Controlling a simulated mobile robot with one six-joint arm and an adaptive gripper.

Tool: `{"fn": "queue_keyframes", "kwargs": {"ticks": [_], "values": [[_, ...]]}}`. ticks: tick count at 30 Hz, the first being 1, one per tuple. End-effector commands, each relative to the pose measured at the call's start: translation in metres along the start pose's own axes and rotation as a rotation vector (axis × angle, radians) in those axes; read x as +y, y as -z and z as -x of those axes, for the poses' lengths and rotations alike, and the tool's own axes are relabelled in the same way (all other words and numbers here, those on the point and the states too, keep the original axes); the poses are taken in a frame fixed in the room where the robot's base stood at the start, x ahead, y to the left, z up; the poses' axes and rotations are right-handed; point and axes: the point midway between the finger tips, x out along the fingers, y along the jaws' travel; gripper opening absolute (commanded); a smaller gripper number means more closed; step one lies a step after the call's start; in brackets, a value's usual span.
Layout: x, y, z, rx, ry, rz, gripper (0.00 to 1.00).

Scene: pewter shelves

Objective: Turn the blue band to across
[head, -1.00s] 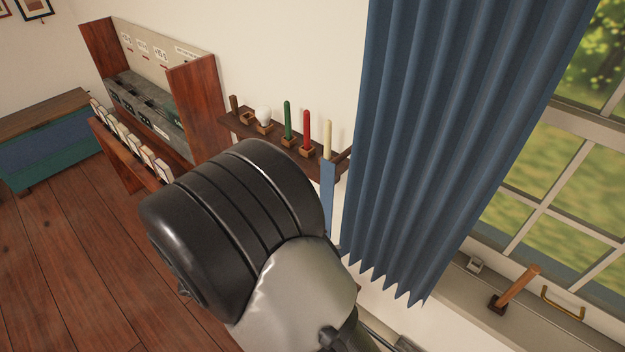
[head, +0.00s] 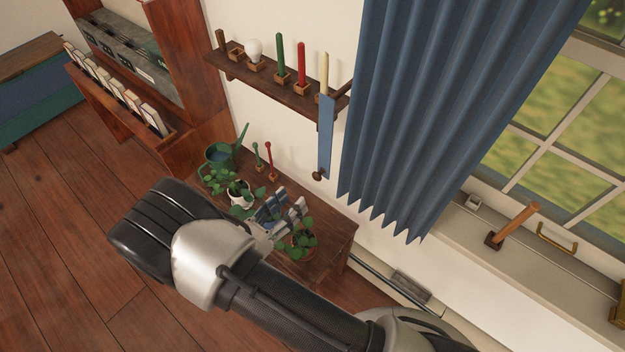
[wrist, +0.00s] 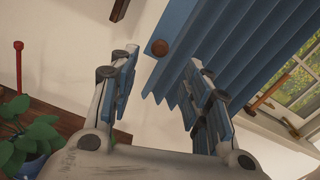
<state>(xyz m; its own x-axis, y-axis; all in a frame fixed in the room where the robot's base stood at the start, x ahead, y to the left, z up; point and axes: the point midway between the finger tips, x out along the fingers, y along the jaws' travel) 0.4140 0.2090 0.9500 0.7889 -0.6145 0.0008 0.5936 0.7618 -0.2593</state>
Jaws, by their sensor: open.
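The blue band (head: 326,135) is a flat strip hanging upright on the wall, just left of the curtain. A round brown knob (head: 319,176) is at its lower end. In the wrist view the band (wrist: 178,20) runs up from the knob (wrist: 160,47), which appears between and beyond my fingertips. My gripper (head: 284,203) is open and empty, below and left of the knob, over the low wooden table. In the wrist view both fingers of my gripper (wrist: 165,66) are spread, and neither touches the band.
The blue curtain (head: 440,110) hangs close right of the band. A wall shelf (head: 270,88) with pegs and a bulb is above. Potted plants (head: 296,240) and a watering can (head: 218,155) crowd the table (head: 340,235) around my gripper. Bare wall is left of the band.

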Motion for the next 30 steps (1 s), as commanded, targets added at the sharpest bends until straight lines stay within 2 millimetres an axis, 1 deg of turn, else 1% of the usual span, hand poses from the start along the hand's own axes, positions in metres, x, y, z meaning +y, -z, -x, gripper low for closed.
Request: {"fn": "queue_keyframes", "kwargs": {"ticks": [1,6,9,12,15,18,26,27,30], "values": [[-0.001,0.001,-0.013,0.002,0.006,0.0,0.44],[-0.001,0.002,-0.05,0.003,0.006,0.0,0.44],[-0.001,0.002,-0.068,0.003,0.005,-0.001,0.44],[-0.001,0.001,-0.082,0.003,0.004,-0.001,0.44],[0.0,0.001,-0.091,0.002,0.002,-0.001,0.44],[0.0,0.001,-0.096,0.002,0.001,-0.001,0.44],[0.0,0.0,-0.097,0.001,0.0,0.0,0.44],[0.0,0.0,-0.097,0.001,0.0,0.0,0.43],[0.0,0.0,-0.097,0.001,0.0,0.0,0.37]]}}
